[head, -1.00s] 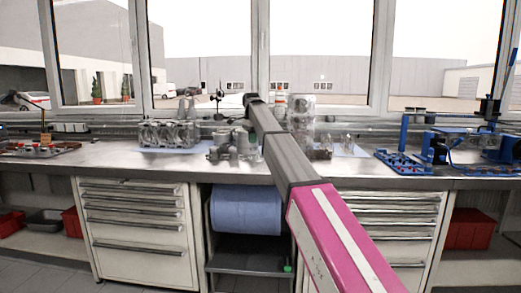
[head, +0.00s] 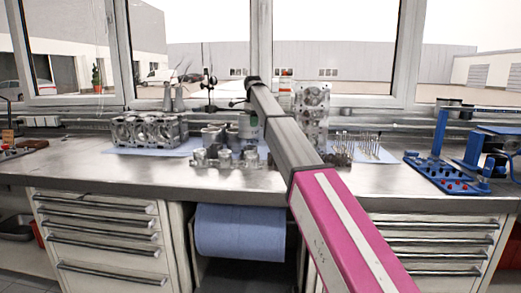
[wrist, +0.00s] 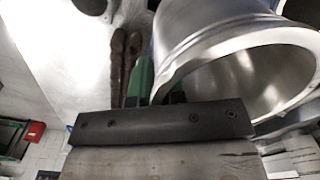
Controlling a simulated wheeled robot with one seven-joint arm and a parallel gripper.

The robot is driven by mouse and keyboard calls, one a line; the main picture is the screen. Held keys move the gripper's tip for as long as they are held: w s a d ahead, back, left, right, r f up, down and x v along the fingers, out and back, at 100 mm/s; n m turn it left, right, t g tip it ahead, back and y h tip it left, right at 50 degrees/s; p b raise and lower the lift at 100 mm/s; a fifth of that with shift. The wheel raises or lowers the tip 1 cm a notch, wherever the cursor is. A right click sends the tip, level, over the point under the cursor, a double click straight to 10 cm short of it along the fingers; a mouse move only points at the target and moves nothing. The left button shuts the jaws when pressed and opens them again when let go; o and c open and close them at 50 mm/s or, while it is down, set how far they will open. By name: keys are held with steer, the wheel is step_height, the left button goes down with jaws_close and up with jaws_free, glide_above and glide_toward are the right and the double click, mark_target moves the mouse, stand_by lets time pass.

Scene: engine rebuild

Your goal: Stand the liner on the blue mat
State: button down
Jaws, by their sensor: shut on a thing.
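The liner (wrist: 235,45), a shiny open-ended metal cylinder, fills the upper right of the wrist view. It lies tilted in the picture, with its open bore facing the camera. My gripper (wrist: 158,88), with green fingers, is shut on the liner's wall at its near rim. In the head view my arm largely hides the gripper and what it holds. A pale blue mat (head: 200,142) lies on the bench under and beside the engine block. More blue mat (head: 378,156) shows right of my arm, under a rack of thin upright parts.
The engine block (head: 150,131) stands at the left and a tall metal part (head: 312,108) behind my arm. Low metal castings (head: 225,158) sit near the bench front. A blue fixture (head: 445,170) stands at the right. The front left bench top (head: 110,172) is clear.

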steer(key=w+d, duration=0.4)
steer(key=w, duration=0.7)
steer(key=shift+m, duration=0.4)
steer(key=shift+f, duration=5.45)
steer(key=shift+f, duration=0.1)
steer(key=c, duration=1.4)
jaws_free()
steer(key=shift+o, duration=1.1)
